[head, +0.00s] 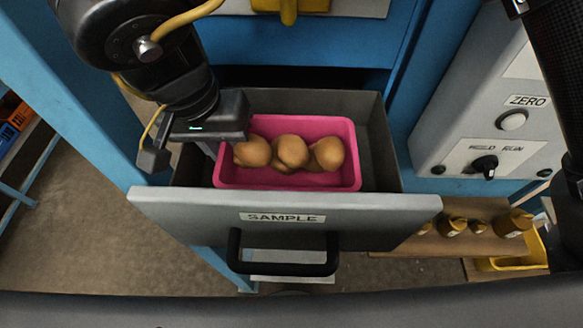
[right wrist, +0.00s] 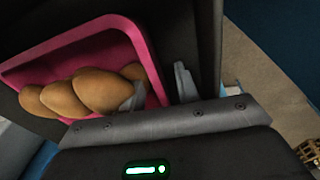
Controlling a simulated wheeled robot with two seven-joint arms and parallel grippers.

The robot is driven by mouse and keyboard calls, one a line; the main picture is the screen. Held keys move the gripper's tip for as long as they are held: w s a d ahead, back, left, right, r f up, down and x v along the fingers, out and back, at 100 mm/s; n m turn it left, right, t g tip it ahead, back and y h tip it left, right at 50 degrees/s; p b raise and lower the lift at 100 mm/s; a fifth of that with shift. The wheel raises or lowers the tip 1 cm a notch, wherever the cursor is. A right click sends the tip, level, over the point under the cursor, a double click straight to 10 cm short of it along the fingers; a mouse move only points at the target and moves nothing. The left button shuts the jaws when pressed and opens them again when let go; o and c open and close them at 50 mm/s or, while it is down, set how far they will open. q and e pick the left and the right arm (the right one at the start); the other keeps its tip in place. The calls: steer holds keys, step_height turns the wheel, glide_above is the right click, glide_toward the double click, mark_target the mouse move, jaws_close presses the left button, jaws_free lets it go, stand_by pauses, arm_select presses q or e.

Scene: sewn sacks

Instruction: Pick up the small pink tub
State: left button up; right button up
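The small pink tub (head: 287,180) sits inside an open grey drawer (head: 380,160) labelled SAMPLE. My right gripper (head: 222,150) is at the tub's left wall in the head view, pointing down. In the right wrist view the pink tub (right wrist: 155,82) shows close up. One finger (right wrist: 184,82) is outside the wall and the other is inside beside the lumps, with the wall between them. The fingers are apart, with a gap visible outside the wall. My left gripper is not in view.
The drawer front (head: 285,220) with its black handle (head: 283,268) stands in front of the tub. A grey control box (head: 480,130) with knobs is at the right. Below it, a shelf (head: 440,240) holds several brass-coloured pieces beside a yellow tray (head: 520,262).

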steer(key=shift+s, duration=0.15)
steer(key=shift+c, duration=0.3)
steer(key=shift+d, duration=0.1)
jaws_close()
stand_by(1.0)
